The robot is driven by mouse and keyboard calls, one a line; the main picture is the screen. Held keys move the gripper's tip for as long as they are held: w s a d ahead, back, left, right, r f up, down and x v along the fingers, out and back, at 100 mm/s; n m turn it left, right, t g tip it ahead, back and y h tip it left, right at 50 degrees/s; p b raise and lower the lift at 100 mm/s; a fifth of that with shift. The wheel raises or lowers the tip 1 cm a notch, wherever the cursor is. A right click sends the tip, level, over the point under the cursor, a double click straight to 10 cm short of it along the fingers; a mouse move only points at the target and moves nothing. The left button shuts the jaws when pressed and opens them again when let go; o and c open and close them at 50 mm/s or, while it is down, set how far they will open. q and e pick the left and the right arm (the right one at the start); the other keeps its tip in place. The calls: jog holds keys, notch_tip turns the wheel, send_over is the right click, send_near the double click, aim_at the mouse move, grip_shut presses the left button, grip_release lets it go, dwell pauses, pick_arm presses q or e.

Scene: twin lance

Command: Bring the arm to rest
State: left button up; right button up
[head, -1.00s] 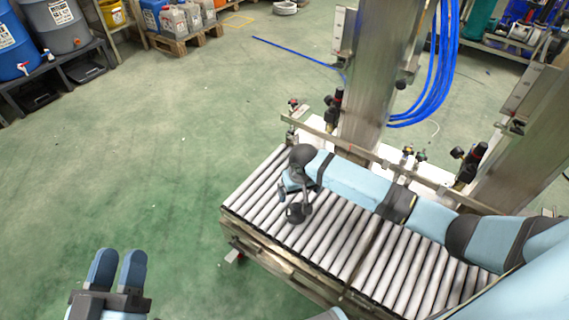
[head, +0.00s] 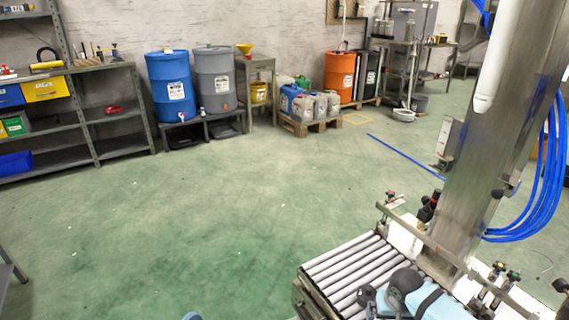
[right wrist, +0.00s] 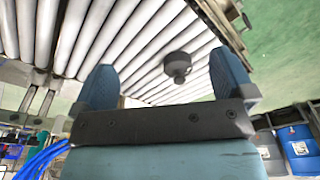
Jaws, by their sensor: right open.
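My right arm (head: 435,300) shows at the lower right of the head view, above the roller conveyor (head: 335,262). In the right wrist view my right gripper (right wrist: 162,68) has its two blue fingers wide apart. Grey rollers (right wrist: 140,25) show behind them. A dark round thing (right wrist: 177,66) appears between the fingers; I cannot tell what it is or whether it lies on the rollers. My left gripper (head: 192,316) seems to show only as a small blue tip at the bottom edge of the head view; its jaws are out of frame.
A metal post (head: 495,150) with blue hoses (head: 540,190) stands behind the conveyor. Shelves (head: 70,125), a blue drum (head: 170,85), a grey drum (head: 214,85) and an orange drum (head: 340,78) line the back wall. The green floor (head: 200,210) is open in the middle.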

jog(key=d+h, duration=0.1)
jog(key=d, duration=0.6)
jog(key=s+a+r+n+t+y, duration=0.2)
jog(key=s+a+n+t+y, duration=0.25)
jog(key=s+a, duration=0.4)
jog(key=s+a+r+n+t+y, duration=0.35)
jog(key=s+a+r+t, duration=0.2)
jog(key=a+r, duration=0.35)
jog(key=s+a+r+n+t+y, duration=0.2)
jog(key=s+r+y, duration=0.2)
jog(key=s+r, duration=0.65)
jog(key=w+a+r+m+t+h, duration=0.1)
jog(key=w+a+r+m+t, duration=0.2)
jog(key=w+r+m+t, duration=0.35)
pick_arm(q)
jog(key=s+a+r+g+y+p, duration=0.4)
jog(key=a+r+g+y+p, duration=0.1)
jog(key=p, duration=3.2)
jog(key=a+g+y, duration=0.1)
jog(key=a+g, duration=0.1)
jog(key=shift+a, duration=0.4)
pick_arm(e)
jog(key=s+d+r+g+h, duration=0.5)
jog(key=d+r+g+h, duration=0.1)
jog(key=g, duration=0.3)
jog(key=shift+s+d+r+n+h, duration=0.25)
jog(key=shift+s+d+n+h, duration=0.15)
jog(key=shift+d, duration=0.35)
